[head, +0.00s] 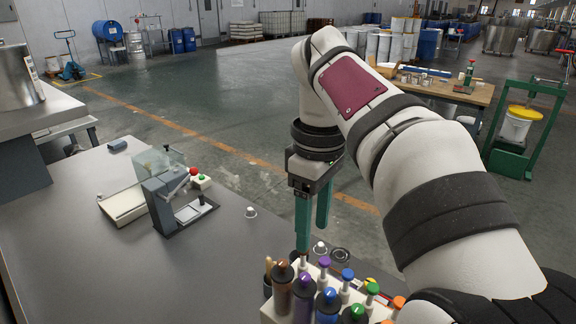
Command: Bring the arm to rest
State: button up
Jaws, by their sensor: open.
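My arm reaches in from the lower right of the head view, bends at the upper middle, and points its wrist down. My gripper (312,238) hangs from it with two green fingers apart and nothing visible between them. The gripper is over the right part of the grey table (150,270), just behind a holder of bottles with coloured caps (328,292). Its left fingertip overlaps the holder's back edge in the picture; I cannot tell whether they touch.
A small grey device (172,200) with a red knob stands left on the table. A metal pot (18,80) stands at far left. The table's front left is clear.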

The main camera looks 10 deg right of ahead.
jog(key=s+a+f+m, duration=0.1)
jog(key=s+f+m, duration=0.6)
jog(key=s, duration=0.4)
jog(key=s+a+f+m+y, duration=0.1)
jog(key=s+f+m, duration=0.7)
jog(key=s, duration=0.3)
jog(key=shift+s+f+m+y, duration=0.15)
jog(key=shift+f+m+y, duration=0.15)
jog(key=shift+f, duration=0.4)
